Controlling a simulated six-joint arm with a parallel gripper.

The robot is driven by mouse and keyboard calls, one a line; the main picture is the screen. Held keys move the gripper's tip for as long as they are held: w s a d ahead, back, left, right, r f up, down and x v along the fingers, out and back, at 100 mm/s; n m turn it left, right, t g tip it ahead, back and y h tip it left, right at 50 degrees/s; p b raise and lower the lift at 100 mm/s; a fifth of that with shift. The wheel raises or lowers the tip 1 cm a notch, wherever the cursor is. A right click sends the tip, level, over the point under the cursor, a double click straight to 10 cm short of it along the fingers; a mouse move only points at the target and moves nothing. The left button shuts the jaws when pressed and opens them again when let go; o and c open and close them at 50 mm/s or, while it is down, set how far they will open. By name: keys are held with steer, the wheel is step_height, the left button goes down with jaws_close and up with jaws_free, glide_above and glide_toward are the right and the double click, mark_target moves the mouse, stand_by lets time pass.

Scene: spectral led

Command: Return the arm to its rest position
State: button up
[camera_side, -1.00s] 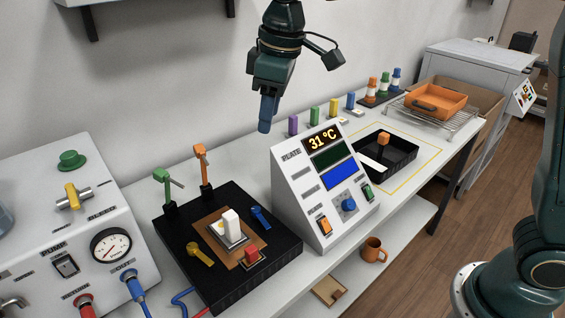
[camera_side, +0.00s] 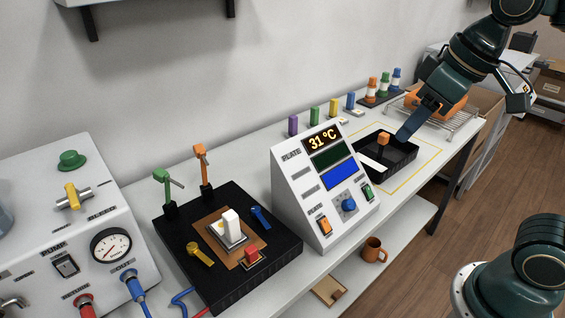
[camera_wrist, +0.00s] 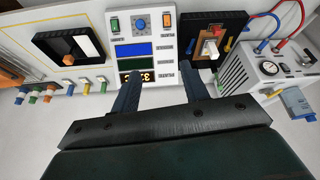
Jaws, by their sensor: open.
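My gripper (camera_side: 412,122) is at the right of the side view, above the black tray (camera_side: 404,166) near the orange bin. In the wrist view my gripper (camera_wrist: 158,92) shows two blue-grey fingers spread apart with nothing between them. Past the fingers stands the white plate console (camera_wrist: 141,36); in the side view the console (camera_side: 300,192) reads 31 °C. The black tray (camera_wrist: 43,36) holds an orange block and a white piece.
A black fixture (camera_side: 177,245) with levers and a white pump box (camera_side: 30,215) with a gauge stand at the left. Several coloured pegs line the wall side. An orange bin (camera_side: 450,106) sits on a wire rack. A mug (camera_side: 373,250) stands on the lower shelf.

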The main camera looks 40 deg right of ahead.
steer(key=s+d+f+m, duration=0.2)
steer(key=s+f, duration=0.1)
steer(key=s, duration=0.3)
steer(key=shift+s+f+t, duration=0.3)
steer(key=shift+f+t, duration=0.1)
steer(key=shift+d, duration=0.1)
stand_by(0.4)
